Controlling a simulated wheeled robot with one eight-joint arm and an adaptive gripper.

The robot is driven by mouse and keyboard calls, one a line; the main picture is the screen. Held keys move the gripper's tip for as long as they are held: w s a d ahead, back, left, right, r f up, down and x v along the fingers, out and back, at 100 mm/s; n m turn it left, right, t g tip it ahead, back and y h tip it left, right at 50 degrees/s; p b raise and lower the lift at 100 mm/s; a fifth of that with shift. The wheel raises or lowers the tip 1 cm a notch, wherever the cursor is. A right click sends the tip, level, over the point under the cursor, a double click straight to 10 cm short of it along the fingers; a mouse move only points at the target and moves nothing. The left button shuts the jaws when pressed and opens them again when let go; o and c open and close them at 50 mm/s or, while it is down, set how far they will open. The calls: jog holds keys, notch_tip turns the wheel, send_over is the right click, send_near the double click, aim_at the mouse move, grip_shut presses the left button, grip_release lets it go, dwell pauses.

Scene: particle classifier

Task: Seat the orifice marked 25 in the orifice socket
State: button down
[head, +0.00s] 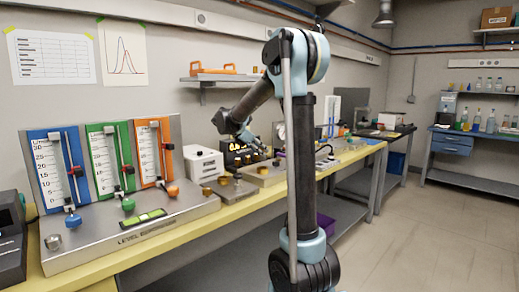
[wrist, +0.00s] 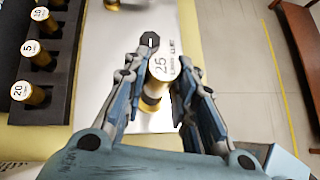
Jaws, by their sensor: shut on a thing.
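The orifice marked 25 (wrist: 156,92) is a brass cylinder with a pale numbered top. In the wrist view it sits between the two fingers of my gripper (wrist: 160,72), which is shut on it. Below it is a bare metal plate (wrist: 105,60) with engraved lettering, partly covered by the fingers. I cannot make out the orifice socket; it may be hidden under the orifice or fingers. Whether the orifice touches the plate is unclear. In the head view my gripper (head: 246,137) is over the yellow bench, and the held orifice is too small to tell.
A dark rack (wrist: 62,90) at left holds brass orifices marked 10, 5 (wrist: 35,54) and 20 (wrist: 30,93). A dark knob-like part (wrist: 149,40) lies just beyond the held orifice. In the head view, a flowmeter panel (head: 180,135) stands left and a white box (head: 203,163) behind.

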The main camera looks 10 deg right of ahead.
jog(key=shift+f, duration=1.5)
jog(key=shift+s+f, duration=0.1)
jog(key=shift+f, duration=1.25)
dwell(0.8)
jog(key=c, duration=1.2)
grip_release()
jog(key=shift+a+r, duration=0.1)
jog(key=shift+a, duration=0.05)
jog(key=v, duration=1.1)
jog(key=shift+s+a+r, duration=0.1)
jog(key=shift+a+r, duration=0.1)
jog(key=shift+a, duration=0.1)
